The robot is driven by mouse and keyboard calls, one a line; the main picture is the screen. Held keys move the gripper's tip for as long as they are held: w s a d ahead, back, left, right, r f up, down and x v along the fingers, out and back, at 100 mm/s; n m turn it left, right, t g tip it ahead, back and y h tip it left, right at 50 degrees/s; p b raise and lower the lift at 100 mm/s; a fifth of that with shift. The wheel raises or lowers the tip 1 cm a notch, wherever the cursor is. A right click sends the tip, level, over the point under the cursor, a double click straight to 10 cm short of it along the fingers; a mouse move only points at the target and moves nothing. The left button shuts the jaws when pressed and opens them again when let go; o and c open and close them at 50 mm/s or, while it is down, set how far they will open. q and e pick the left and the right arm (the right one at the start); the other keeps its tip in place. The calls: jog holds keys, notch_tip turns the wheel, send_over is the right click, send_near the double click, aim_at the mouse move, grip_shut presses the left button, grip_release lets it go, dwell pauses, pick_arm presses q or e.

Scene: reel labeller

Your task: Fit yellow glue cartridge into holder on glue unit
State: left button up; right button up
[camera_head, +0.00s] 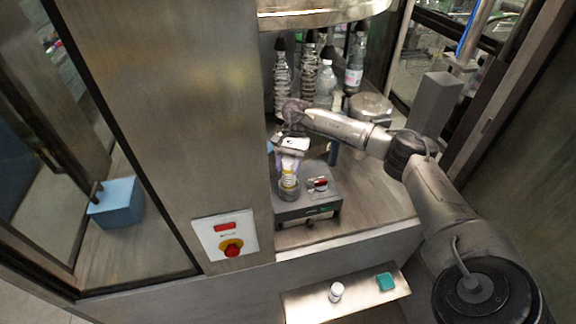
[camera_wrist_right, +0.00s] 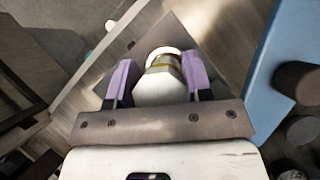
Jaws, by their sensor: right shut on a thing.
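The glue unit (camera_head: 318,203) is a grey box with a red-marked switch on its top, standing on the steel deck. Its round grey holder (camera_head: 288,194) is at the left of its top. My right gripper (camera_head: 289,170) is above the holder and shut on the yellow glue cartridge (camera_head: 288,181), which looks whitish with a yellow band. The cartridge is roughly upright, its lower end at the holder; I cannot tell whether it is seated. In the right wrist view the cartridge (camera_wrist_right: 165,75) sits between the purple finger pads of the gripper (camera_wrist_right: 160,82). My left gripper is not in view.
Several bottles (camera_head: 326,80) stand behind my right gripper, under a round steel part (camera_head: 320,14). A steel cabinet panel (camera_head: 175,110) with a red and yellow switch (camera_head: 231,248) is close on the left.

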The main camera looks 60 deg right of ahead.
aim_at(287, 180)
jog(key=shift+f+b, duration=0.75)
jog(key=shift+f, duration=0.15)
jog(key=shift+f+b, duration=0.7)
jog(key=o, duration=0.8)
jog(key=shift+c, duration=0.2)
jog(key=o, duration=0.3)
jog(key=shift+o, duration=0.2)
